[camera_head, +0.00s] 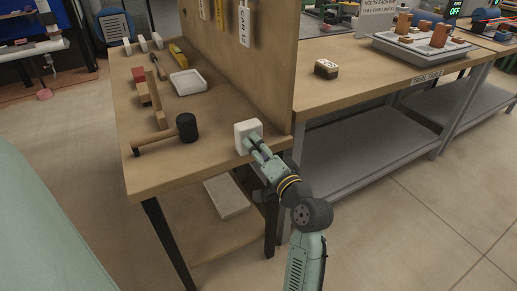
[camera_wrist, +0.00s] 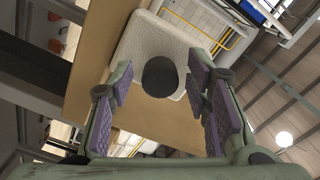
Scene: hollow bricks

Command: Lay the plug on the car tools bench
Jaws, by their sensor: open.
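A white block (camera_head: 243,130) stands at the right front corner of the wooden bench (camera_head: 205,165), beside the end of the upright panel. In the wrist view the white block (camera_wrist: 133,48) has rounded corners and a dark round shape (camera_wrist: 160,76) in its face. I cannot tell whether that shape is the end of the plug or a hole. My gripper (camera_head: 254,143) is at the block, partly covering it in the head view. In the wrist view my gripper (camera_wrist: 160,88) is open, its purple-padded fingers either side of the dark shape. I see no clear contact.
Another table (camera_head: 340,90) with a small dark box (camera_head: 326,69) stands beyond. The bench's front middle is clear.

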